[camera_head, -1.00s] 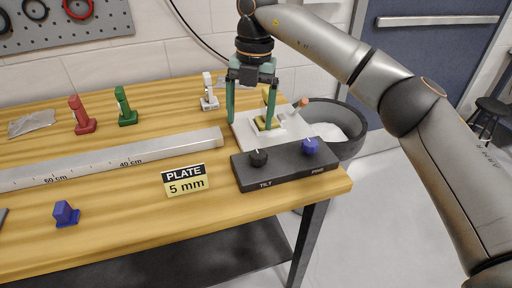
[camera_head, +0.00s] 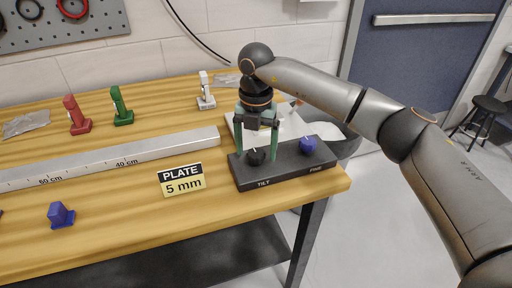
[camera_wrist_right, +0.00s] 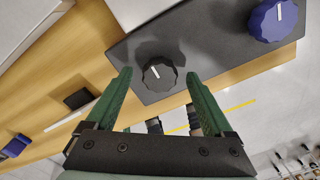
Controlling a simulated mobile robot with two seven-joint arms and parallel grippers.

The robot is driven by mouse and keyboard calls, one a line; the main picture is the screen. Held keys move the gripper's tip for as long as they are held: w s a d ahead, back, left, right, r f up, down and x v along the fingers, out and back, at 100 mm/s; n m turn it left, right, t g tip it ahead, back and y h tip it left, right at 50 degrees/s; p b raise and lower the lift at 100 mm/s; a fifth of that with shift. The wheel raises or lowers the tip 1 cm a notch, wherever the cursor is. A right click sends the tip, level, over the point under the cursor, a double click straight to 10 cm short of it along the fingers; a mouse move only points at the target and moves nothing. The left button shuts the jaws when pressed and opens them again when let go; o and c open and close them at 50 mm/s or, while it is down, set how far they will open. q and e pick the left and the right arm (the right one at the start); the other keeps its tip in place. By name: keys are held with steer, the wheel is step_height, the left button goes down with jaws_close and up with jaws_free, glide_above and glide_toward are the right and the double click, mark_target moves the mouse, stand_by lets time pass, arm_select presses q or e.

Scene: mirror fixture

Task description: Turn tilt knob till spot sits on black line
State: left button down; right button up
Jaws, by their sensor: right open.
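The black tilt knob (camera_head: 257,156) sits on the left of the dark control box (camera_head: 300,172), above the label TILT. In the right wrist view the tilt knob (camera_wrist_right: 159,74) shows a white pointer mark and lies between and beyond the fingertips. My right gripper (camera_head: 257,158) is open, fingers pointing down on either side of the tilt knob; I cannot tell whether they touch it. The right wrist view shows the open gripper (camera_wrist_right: 158,75) too. The spot and the black line cannot be made out. My left gripper is not in view.
A blue knob (camera_head: 308,144) stands on the box's right. A PLATE 5 mm sign (camera_head: 181,180) stands left of the box. A long ruled bar (camera_head: 120,157) lies behind it. Red (camera_head: 76,115), green (camera_head: 121,106), white (camera_head: 205,91) and blue (camera_head: 61,214) holders stand on the table.

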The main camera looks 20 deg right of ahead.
steer(key=c, duration=1.4)
steer(key=shift+o, duration=0.2)
